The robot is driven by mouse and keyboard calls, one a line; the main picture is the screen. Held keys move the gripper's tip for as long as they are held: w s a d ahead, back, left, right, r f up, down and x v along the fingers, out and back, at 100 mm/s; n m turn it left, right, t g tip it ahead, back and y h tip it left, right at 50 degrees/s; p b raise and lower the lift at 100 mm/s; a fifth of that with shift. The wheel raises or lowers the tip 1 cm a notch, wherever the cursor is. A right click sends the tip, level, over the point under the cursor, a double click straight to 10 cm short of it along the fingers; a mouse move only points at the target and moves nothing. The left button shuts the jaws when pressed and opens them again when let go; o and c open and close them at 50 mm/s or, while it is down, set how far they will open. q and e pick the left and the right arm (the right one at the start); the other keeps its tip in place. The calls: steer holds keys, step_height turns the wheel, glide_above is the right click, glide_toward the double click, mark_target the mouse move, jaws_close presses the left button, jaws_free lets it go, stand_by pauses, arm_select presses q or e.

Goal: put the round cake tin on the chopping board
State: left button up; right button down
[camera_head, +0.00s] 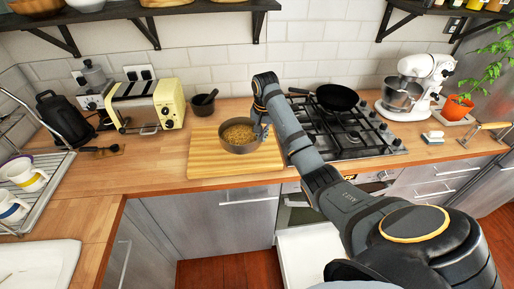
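The round cake tin (239,148) is dark-walled with a golden-brown inside. It appears upright on the wooden chopping board (220,168), towards its upper right part. My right arm reaches in from the lower right, and my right gripper (262,131) is at the tin's right rim. The fingers are small and partly hidden, so I cannot tell whether they grip the rim or only stand beside it. My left gripper is not in view.
A gas hob (345,130) with a black frying pan (337,97) lies right of the board. A mortar (203,106) and cream toaster (145,104) stand behind left. A dish rack (35,185) is far left. The wooden counter left of the board has free room.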

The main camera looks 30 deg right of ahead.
steer(key=w+f, duration=0.2)
steer(key=shift+d+f+p, duration=0.3)
steer(key=shift+d, duration=0.1)
steer(key=shift+w+d+f, duration=0.15)
steer(key=shift+d+f, duration=0.05)
steer(key=shift+f, duration=0.3)
steer(key=shift+w+f, duration=0.3)
steer(key=shift+w, duration=0.05)
step_height(320, 180, down, 3)
steer(key=shift+w+f+p, duration=0.1)
steer(key=shift+w+p, duration=0.05)
steer(key=shift+p, duration=0.65)
steer(key=shift+f, duration=0.25)
steer(key=c, duration=1.6)
jaws_free()
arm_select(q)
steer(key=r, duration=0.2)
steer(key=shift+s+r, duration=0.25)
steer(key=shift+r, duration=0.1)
arm_select(e)
steer(key=shift+o, duration=0.4)
